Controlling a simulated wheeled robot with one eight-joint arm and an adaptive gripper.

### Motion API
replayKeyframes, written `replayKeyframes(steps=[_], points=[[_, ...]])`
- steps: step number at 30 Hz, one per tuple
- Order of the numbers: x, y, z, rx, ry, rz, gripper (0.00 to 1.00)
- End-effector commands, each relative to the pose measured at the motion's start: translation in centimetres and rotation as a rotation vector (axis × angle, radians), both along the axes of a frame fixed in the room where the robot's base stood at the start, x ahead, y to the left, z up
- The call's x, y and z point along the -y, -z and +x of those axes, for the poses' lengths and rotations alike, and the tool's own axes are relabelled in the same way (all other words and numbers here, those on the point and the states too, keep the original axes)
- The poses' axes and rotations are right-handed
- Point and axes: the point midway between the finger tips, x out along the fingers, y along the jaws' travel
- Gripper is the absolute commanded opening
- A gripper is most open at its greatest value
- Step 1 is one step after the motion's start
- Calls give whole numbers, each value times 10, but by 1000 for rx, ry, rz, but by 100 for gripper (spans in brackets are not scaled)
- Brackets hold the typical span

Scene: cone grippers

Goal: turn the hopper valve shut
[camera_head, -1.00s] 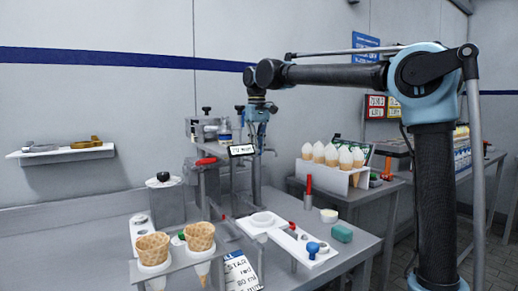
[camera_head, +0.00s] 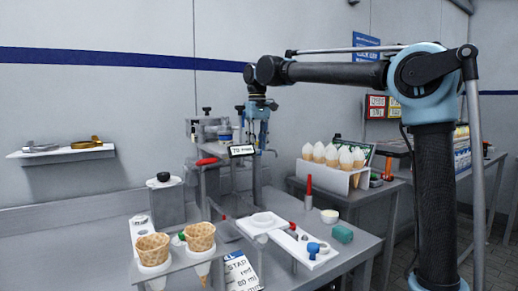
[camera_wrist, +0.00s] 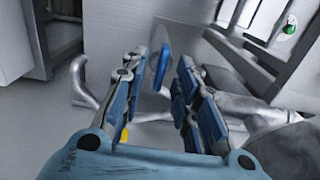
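In the wrist view a flat blue handle (camera_wrist: 162,65), seen nearly edge-on, stands between the fingertips of my gripper (camera_wrist: 160,72). It looks like the valve's lever. The two fingers are apart, with the handle nearer the left one; I see no clear grip on it. Bent grey pipe runs behind and beside the fingers. In the head view my gripper (camera_head: 258,140) points down beside the metal dispensing stand, behind and right of its small display (camera_head: 241,150). The valve handle cannot be made out there, and the fingertips are too small to read.
Two empty cones (camera_head: 201,237) sit in a holder at the front. A white plate (camera_head: 263,222) with fittings lies on the bench. A red-handled tool (camera_head: 308,190) stands to its right. Filled cones (camera_head: 332,155) stand in a rack on the right table. A wall shelf (camera_head: 62,153) hangs at left.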

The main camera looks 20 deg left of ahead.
Motion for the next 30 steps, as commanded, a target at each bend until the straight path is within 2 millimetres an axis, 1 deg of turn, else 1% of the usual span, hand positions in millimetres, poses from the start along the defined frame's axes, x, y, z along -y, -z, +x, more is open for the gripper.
replayKeyframes(steps=[9,16,22,30], points=[[0,-54,0,0,0,0,28],[0,-88,1,-1,0,1,28],[0,-104,1,-1,0,1,28],[0,-109,1,-1,0,1,28]])
